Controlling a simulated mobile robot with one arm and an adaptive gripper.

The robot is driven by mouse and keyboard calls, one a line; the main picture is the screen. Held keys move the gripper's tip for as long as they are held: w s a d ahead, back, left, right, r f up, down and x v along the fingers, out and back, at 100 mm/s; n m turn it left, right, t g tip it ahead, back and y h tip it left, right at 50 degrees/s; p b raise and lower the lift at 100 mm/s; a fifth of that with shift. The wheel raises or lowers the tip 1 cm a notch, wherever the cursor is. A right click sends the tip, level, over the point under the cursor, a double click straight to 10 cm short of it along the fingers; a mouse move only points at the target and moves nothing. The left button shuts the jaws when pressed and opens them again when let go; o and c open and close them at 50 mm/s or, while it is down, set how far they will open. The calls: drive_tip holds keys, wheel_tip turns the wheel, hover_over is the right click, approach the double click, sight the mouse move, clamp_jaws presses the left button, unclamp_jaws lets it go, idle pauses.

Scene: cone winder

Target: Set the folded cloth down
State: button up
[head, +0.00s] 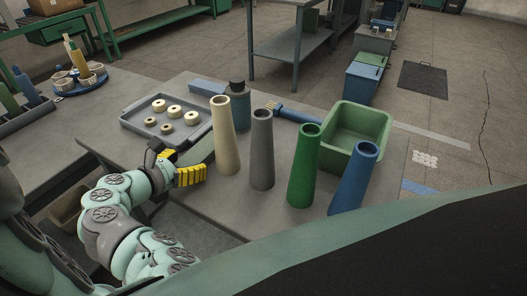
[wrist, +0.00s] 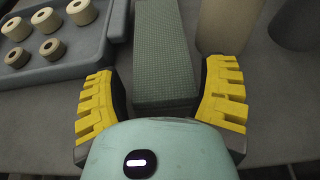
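The folded cloth (wrist: 165,55) is a long grey-green textured block in the wrist view. It appears to lie flat on the grey table, and its near end sits between my fingers. It also shows in the head view (head: 201,149), partly hidden by my gripper and the cream cone. My gripper (wrist: 163,98) has yellow ribbed fingers spread apart, one on each side of the cloth. A gap shows on the left side of the cloth; the right finger is very close, and I cannot tell if it touches. In the head view my gripper (head: 178,165) is low by the table's left edge.
A grey tray (head: 146,133) with several cream rings is left of the cloth. A cream cone (head: 224,140) stands close on its right, then grey (head: 262,150), green (head: 304,168) and blue (head: 352,180) cones. A green bin (head: 372,120) and a dark-capped bottle (head: 238,105) stand behind.

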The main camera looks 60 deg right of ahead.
drive_tip(key=o, duration=0.4)
drive_tip(key=shift+r, duration=0.25)
drive_tip(key=shift+p+v, duration=1.6)
drive_tip(key=shift+v, duration=4.4)
drive_tip(key=shift+f, duration=0.1)
